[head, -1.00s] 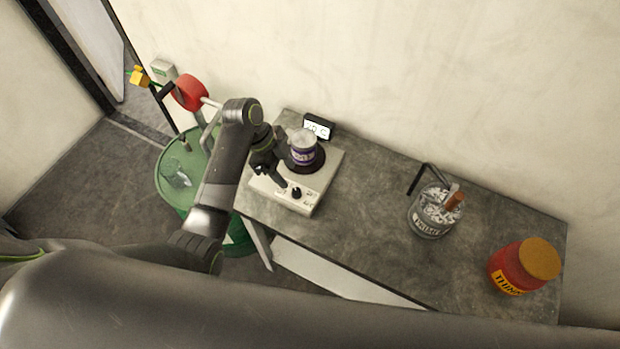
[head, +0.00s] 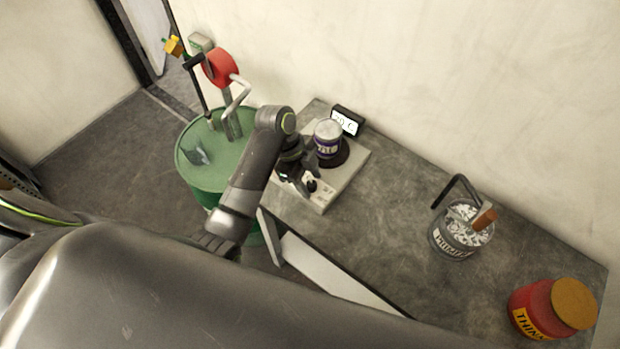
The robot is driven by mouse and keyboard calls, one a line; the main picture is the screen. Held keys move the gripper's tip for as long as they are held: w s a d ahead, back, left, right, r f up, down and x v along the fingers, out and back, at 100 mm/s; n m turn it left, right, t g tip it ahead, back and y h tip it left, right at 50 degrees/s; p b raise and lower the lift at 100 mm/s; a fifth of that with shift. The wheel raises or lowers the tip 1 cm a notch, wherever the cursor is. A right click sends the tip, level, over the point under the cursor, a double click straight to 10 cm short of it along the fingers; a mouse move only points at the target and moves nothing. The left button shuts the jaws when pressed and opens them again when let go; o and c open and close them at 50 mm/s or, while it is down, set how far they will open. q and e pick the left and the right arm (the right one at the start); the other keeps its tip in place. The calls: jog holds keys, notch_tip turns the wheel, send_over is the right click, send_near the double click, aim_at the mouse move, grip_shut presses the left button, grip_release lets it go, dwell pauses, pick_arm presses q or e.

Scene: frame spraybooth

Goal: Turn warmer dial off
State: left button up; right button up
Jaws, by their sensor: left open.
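The warmer (head: 345,178) is a pale box on the left end of the grey bench, with a dark round plate on top. A small tin with a purple label (head: 327,141) stands on the plate. The black dial (head: 311,186) is on the warmer's front panel, beside small printed marks that are too small to read. My left gripper (head: 303,190) is open, pointing down over the front panel, with its fingertips close to the dial. I cannot tell whether they touch it. My right gripper is not in view.
A small display (head: 346,121) stands behind the warmer. A pot labelled as primer (head: 455,242) and a red jar with an orange lid (head: 540,312) stand further right on the bench (head: 390,225). A green drum (head: 205,170) with a red-wheeled fixture is left of it.

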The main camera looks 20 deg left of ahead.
pick_arm(q)
jog(key=c, duration=1)
jog(key=shift+r+n+t+p, duration=0.2)
jog(key=shift+n+t+p, duration=0.1)
jog(key=shift+n+p, duration=0.55)
jog(key=n+t+p, duration=0.1)
jog(key=n+p, duration=0.2)
jog(key=shift+s+p, duration=0.15)
jog(key=shift+p, duration=0.2)
jog(key=n+t+p, duration=0.1)
jog(key=n, duration=0.1)
jog(key=shift+d+f+n+y, duration=0.1)
jog(key=shift+n+y, duration=0.2)
jog(key=shift+n, duration=0.05)
jog(key=shift+f+n+t+y, duration=0.1)
jog(key=shift+n+t+y, duration=0.4)
jog(key=shift+n, duration=1.3)
